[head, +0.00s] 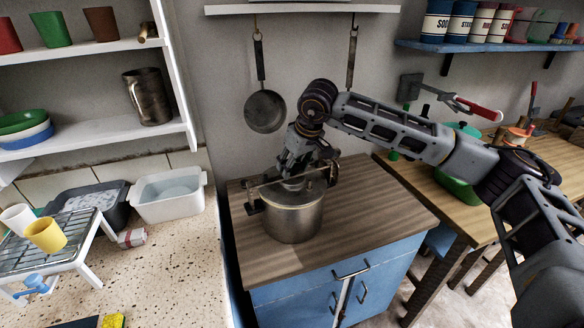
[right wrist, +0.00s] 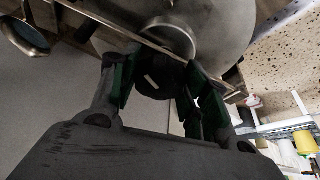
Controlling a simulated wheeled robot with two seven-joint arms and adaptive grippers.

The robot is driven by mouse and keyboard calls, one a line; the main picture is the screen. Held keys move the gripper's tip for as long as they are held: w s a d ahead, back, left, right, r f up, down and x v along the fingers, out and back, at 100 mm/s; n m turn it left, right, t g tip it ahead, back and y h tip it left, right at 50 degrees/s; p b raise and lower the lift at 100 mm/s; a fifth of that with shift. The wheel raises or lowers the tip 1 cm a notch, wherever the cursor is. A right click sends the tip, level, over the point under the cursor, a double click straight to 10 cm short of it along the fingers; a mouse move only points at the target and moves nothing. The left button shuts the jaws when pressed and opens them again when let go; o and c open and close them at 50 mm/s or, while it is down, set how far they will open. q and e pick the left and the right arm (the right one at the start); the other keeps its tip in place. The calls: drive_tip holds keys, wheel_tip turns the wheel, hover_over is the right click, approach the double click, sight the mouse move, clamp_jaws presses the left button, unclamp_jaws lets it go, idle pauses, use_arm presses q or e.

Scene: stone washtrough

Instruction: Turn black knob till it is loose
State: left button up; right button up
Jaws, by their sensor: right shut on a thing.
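A metal pot (head: 294,222) with a lid stands on the wooden top of a blue cabinet. A thin bar (head: 262,182) runs across above the lid, with a dark clamp-like fitting at its left end. My right gripper (head: 293,181) reaches down over the middle of the pot. In the right wrist view its green-padded fingers (right wrist: 155,85) are shut on the black knob (right wrist: 152,80), one on each side. The pot lid (right wrist: 222,30) and the bar lie just beyond the knob. In the head view the gripper hides the knob. My left gripper is in neither view.
A pan (head: 265,112) hangs on the wall behind the pot. A speckled counter (head: 160,270) with a white basin (head: 168,207) and a rack (head: 62,250) is at left. The cabinet top (head: 385,215) right of the pot is bare. A wooden table stands farther right.

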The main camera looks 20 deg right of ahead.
drive_tip(key=shift+w+f+n, duration=0.1)
drive_tip(key=shift+f+n, duration=0.25)
drive_tip(key=shift+n, duration=0.45)
drive_tip(key=shift+a+y, duration=0.1)
drive_tip(key=shift+y, duration=0.2)
